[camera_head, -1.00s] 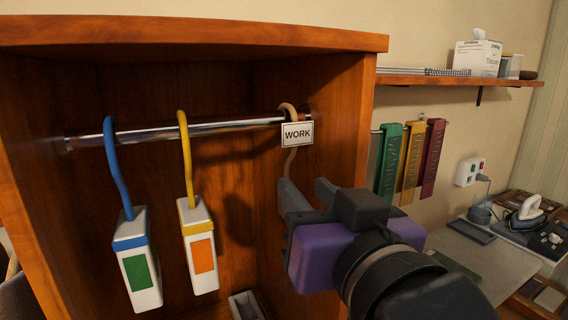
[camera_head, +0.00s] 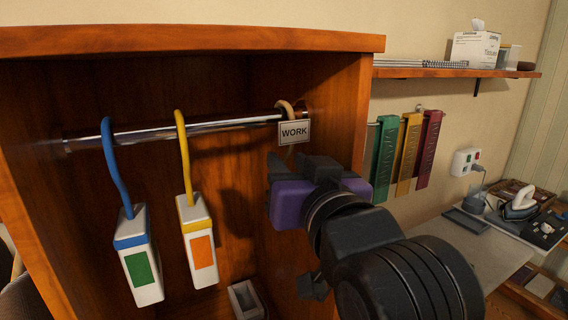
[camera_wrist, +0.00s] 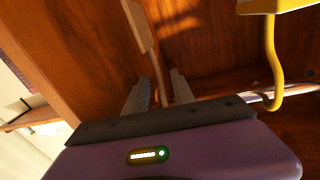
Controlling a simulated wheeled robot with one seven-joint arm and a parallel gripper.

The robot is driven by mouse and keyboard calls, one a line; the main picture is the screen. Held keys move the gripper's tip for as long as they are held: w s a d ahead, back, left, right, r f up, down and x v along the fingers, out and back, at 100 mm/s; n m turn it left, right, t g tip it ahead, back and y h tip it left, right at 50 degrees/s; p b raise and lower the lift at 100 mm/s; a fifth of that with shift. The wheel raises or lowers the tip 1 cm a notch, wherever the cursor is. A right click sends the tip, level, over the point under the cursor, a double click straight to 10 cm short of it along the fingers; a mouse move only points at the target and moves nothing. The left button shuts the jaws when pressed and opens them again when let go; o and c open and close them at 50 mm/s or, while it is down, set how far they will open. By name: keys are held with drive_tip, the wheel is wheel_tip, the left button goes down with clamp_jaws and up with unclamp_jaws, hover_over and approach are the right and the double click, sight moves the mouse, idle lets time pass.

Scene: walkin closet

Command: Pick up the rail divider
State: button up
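The rail divider (camera_head: 294,132) is a tan hook with a white plate reading "WORK", hanging at the right end of the metal rail. In the wrist view its tan stem (camera_wrist: 158,70) runs down between my fingers, with the plate (camera_wrist: 139,25) above, seen edge-on. I see no clear contact.
The rail (camera_head: 225,126) also holds a blue-hooked hanger (camera_head: 136,255) and a yellow-hooked hanger (camera_head: 197,240), left of my gripper. The wooden cabinet's right wall (camera_head: 350,110) is close on the right. A grey box (camera_head: 245,299) lies low inside.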

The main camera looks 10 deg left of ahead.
clamp_jaws()
drive_tip(key=shift+r, duration=0.15)
